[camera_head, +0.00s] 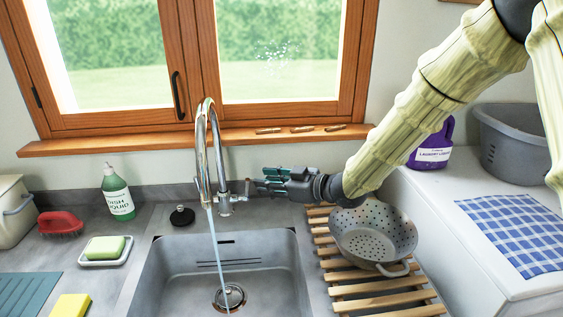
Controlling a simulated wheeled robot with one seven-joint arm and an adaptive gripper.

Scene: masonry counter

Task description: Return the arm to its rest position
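My arm, in a pale ribbed cover, reaches in from the upper right in the head view. My gripper (259,184) is level, pointing left, just right of the tap (202,150). Its fingertips are close to the small dark lever (247,188) at the tap's right side. I cannot tell whether they touch it or how far the fingers are apart. A thin stream of water (216,250) runs from the tap into the sink (178,270).
A grey colander (372,232) sits on a slatted wooden rack (385,288) below my forearm. A purple laundry bottle (432,150) and grey basin (512,140) stand at right. Green dish liquid (118,195) stands left of the tap. The windowsill (200,138) runs behind the tap.

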